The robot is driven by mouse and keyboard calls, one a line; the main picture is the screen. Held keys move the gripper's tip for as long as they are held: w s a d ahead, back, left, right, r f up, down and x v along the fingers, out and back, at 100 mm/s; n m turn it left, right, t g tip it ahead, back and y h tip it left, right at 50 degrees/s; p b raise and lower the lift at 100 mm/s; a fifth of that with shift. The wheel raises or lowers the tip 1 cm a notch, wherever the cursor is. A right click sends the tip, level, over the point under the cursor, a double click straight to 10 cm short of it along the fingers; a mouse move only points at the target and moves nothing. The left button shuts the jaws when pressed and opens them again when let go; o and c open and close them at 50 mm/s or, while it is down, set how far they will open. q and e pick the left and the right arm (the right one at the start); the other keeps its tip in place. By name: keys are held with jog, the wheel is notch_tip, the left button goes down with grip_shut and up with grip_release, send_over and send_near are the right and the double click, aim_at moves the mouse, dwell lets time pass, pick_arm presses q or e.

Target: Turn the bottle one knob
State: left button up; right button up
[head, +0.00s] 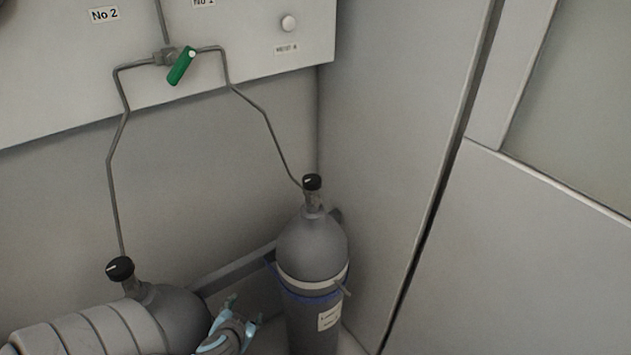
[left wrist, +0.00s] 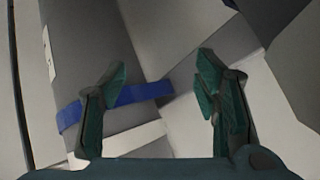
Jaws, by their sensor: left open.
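Two grey gas bottles stand by the wall, each with a black knob on top. The right bottle (head: 312,250) has its knob (head: 312,182) upright, with a white mark on it. The left bottle (head: 178,312) has a knob (head: 120,269) too, and my left arm partly covers its body. No readable number shows on either bottle. My left gripper (head: 245,309) is open and empty, between the bottles and well below the right bottle's knob. In the left wrist view, the open fingers (left wrist: 162,78) are near a grey bottle body (left wrist: 95,45); no knob shows there.
A blue strap (head: 308,296) and a pale band circle the right bottle. Thin pipes run from both bottles to a green-handled valve (head: 181,66) on the panel (head: 240,50), labelled No 2 and No 1. A wall stands close on the right.

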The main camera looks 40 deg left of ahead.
pick_arm(q)
jog(key=w+r+t, duration=0.2)
jog(key=r, duration=0.5)
jog(key=w+r+t, duration=0.2)
jog(key=w+r, duration=0.1)
jog(key=r, duration=0.3)
jog(key=t+h+p, duration=0.1)
jog(key=t+h, duration=0.2)
jog(key=t, duration=0.3)
send_near(307, 185)
jog(key=w, duration=0.4)
jog(key=w+a+p, duration=0.1)
jog(key=w, duration=0.6)
jog(key=shift+w+a+p, duration=0.35)
jog(key=shift+a, duration=0.05)
jog(key=shift+w, duration=0.2)
jog(key=shift+f, duration=0.1)
pick_arm(e)
notch_tip(307, 185, up, 3)
jog(key=shift+r, duration=0.2)
pick_arm(q)
jog(key=shift+c, duration=0.3)
jog(key=c, duration=1.1)
jog(key=shift+n, duration=0.3)
